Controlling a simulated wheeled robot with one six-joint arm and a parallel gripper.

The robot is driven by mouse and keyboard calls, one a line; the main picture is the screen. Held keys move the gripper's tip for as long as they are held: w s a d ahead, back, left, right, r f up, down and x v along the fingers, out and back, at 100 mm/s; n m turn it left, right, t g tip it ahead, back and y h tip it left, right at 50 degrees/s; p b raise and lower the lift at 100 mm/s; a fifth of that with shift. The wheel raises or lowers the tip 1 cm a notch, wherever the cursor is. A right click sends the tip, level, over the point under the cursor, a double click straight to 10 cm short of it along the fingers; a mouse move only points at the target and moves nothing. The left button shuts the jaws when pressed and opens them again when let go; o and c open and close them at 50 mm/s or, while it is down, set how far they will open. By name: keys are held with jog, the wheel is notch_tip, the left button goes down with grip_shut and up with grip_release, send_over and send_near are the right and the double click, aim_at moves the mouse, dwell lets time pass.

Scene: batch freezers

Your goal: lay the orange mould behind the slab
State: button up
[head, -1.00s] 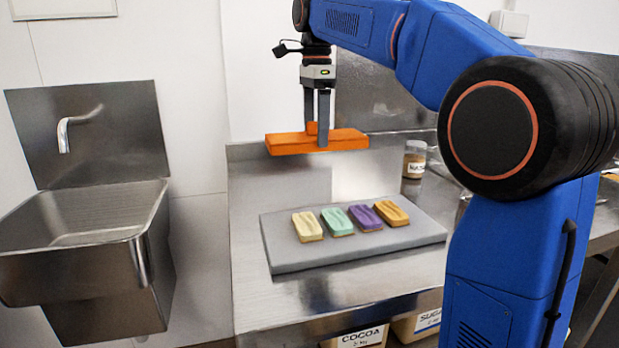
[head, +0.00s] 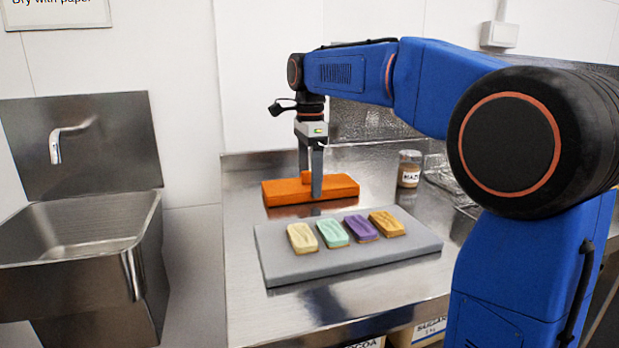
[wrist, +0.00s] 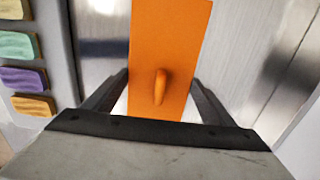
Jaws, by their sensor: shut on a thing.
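The orange mould (head: 335,189) is a flat orange block with a small knob on top, and it is level, just behind the grey slab (head: 400,258). A dark reflection shows under its front edge, and I cannot tell whether it touches the counter. My gripper (head: 312,190) points down and is shut on the mould's knob. In the wrist view the mould (wrist: 170,40) runs away from the jaws (wrist: 160,100), with the knob between them. The slab's edge (wrist: 58,50) is at the left there, apart from the mould.
Several coloured bars lie on the slab, among them a cream one (head: 302,238) and a purple one (head: 360,228). A labelled jar (head: 409,170) stands on the steel counter (head: 240,200) right of the mould. A sink (head: 80,235) is at the left.

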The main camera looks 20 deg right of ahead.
aim_at(309, 171)
jog(key=o, duration=1.1)
notch_tip(309, 171, up, 11)
jog(key=shift+f, duration=0.1)
jog(key=shift+r, duration=0.65)
